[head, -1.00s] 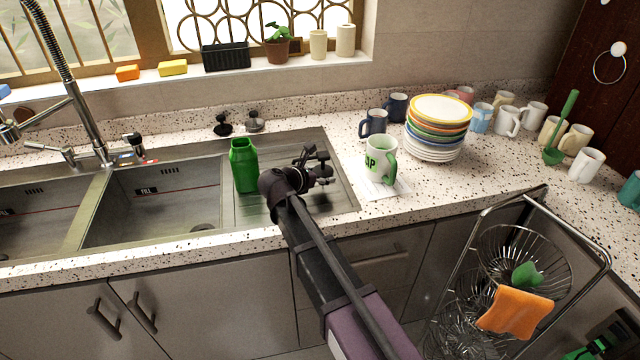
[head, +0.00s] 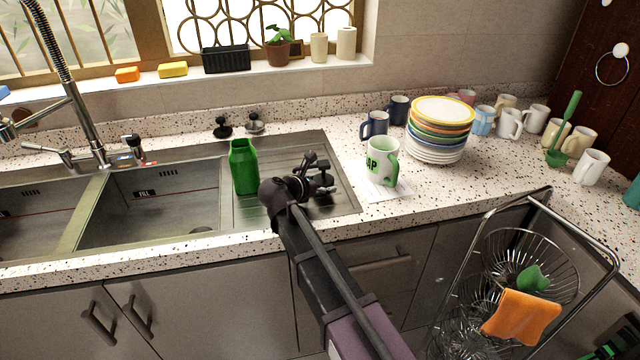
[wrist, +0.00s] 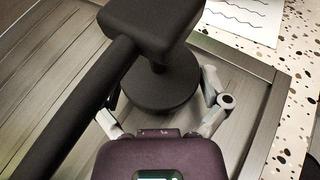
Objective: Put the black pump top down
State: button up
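A black pump top (wrist: 160,92) with a flat head, a long spout and a round collar sits between the fingers of my gripper in the wrist view. The fingers flank the collar closely on both sides. In the head view the pump top (head: 322,170) and my gripper (head: 308,186) are over the ridged steel drainboard (head: 345,203), right of the green bottle (head: 243,168). Whether the collar touches the drainboard is hard to tell. A second black pump top (head: 222,128) stands on the counter behind the sink.
A grey pump top (head: 255,124) stands beside the second black one. A mug (head: 380,160) stands on a paper (head: 388,190) right of the drainboard, near a plate stack (head: 438,130). The sink basin (head: 150,205) lies left. Some drainboard around my gripper is bare.

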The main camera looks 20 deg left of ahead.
jog(key=shift+r, duration=0.2)
dwell(0.3)
jog(key=shift+s+a+r+p, duration=0.15)
jog(key=shift+s+r+p, duration=0.15)
jog(key=shift+s+p, duration=0.2)
jog(key=p+v, duration=0.4)
jog(key=v, duration=0.6)
jog(key=shift+s+a+r, duration=0.1)
jog(key=shift+s+a, duration=0.05)
jog(key=shift+s, duration=0.25)
